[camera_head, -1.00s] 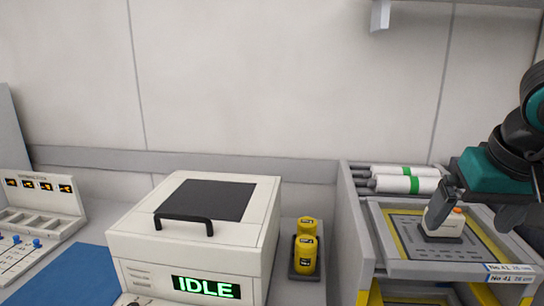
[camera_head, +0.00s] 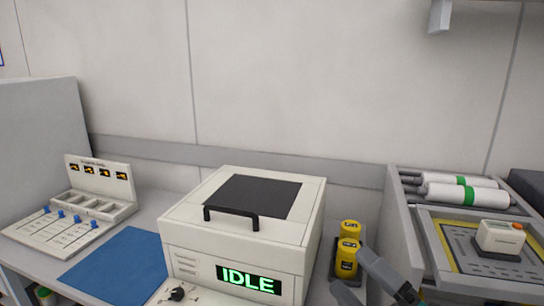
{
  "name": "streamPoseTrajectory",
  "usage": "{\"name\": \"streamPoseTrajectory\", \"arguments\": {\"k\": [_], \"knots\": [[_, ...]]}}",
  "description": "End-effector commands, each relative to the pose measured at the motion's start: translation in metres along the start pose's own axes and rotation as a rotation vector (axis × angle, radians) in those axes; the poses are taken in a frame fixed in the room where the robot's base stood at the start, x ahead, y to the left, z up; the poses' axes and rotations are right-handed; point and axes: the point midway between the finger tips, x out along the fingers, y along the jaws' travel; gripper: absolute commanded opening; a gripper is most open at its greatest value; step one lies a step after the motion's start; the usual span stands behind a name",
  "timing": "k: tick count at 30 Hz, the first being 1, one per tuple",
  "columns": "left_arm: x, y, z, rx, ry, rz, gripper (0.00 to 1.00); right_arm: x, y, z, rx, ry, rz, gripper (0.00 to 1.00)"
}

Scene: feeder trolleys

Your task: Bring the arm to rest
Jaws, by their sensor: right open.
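My right gripper (camera_head: 352,270) shows at the bottom edge, right of the white machine, with its two grey fingers apart and nothing between them. Its fingers are in front of the yellow canisters (camera_head: 347,257) in this view; whether they touch cannot be told. The rest of the right arm is mostly out of the frame. A small white block with an orange button (camera_head: 499,236) rests on the tray (camera_head: 445,262) of the trolley at the right, apart from the gripper. My left gripper is not in view.
A white machine (camera_head: 190,228) with a black handle and a green IDLE display stands in the middle. A blue mat (camera_head: 118,262) and a control panel (camera_head: 100,185) lie to its left. White rolls (camera_head: 465,194) lie behind the tray.

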Motion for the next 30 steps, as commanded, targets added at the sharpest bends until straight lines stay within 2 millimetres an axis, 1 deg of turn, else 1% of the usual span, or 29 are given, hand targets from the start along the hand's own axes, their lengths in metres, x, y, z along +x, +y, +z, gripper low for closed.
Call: {"name": "streamPoseTrajectory", "arguments": {"k": [1, 2, 3, 5, 6, 8, 9, 12, 15, 18, 30], "knots": [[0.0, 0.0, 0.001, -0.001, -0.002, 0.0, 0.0, -0.022, -0.035, 0.009, 0.231, -0.155, -0.075, 1.0], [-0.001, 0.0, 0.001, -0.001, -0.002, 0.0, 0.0, -0.035, -0.054, 0.013, 0.357, -0.24, -0.11, 1.0], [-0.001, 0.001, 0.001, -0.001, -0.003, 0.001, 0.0, -0.053, -0.078, 0.016, 0.511, -0.35, -0.154, 1.0], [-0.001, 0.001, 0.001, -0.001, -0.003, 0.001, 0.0, -0.083, -0.113, 0.015, 0.725, -0.507, -0.213, 1.0], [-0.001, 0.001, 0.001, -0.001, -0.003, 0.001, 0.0, -0.103, -0.133, 0.011, 0.85, -0.605, -0.245, 1.0], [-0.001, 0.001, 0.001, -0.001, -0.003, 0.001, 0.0, -0.132, -0.16, 0.001, 1.018, -0.741, -0.285, 1.0], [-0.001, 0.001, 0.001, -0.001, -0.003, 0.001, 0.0, -0.149, -0.174, -0.007, 1.113, -0.822, -0.306, 1.0], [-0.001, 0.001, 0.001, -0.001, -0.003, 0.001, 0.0, -0.185, -0.201, -0.027, 1.296, -0.986, -0.345, 1.0], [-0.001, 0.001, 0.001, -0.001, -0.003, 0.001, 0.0, -0.207, -0.215, -0.041, 1.403, -1.089, -0.364, 1.0], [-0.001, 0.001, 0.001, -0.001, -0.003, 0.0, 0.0, -0.216, -0.221, -0.048, 1.452, -1.136, -0.372, 1.0], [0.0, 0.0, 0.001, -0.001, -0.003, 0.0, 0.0, -0.217, -0.221, -0.049, 1.456, -1.141, -0.374, 1.0]]}}
